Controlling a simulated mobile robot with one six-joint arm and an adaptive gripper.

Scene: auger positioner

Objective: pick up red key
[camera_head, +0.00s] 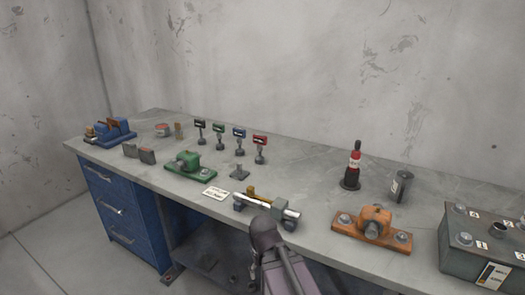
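The red key (261,142) is a small upright piece with a red flag-like top on a dark stem and round foot. It stands on the grey workbench at the right end of a row of similar keys in black (200,125), green (219,130) and blue (239,134). Nothing covers it, and nothing touches it. Part of my dark grey and purple arm rises at the bottom centre, in front of the bench edge. My gripper cannot be made out in this view.
A silver bar on a stand (268,204), a white card (216,193) and a green fixture (190,166) lie near the front edge. A red-and-black bottle (354,162), an orange fixture (375,224) and a battery-like box (483,240) are right. Bench behind the keys is clear.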

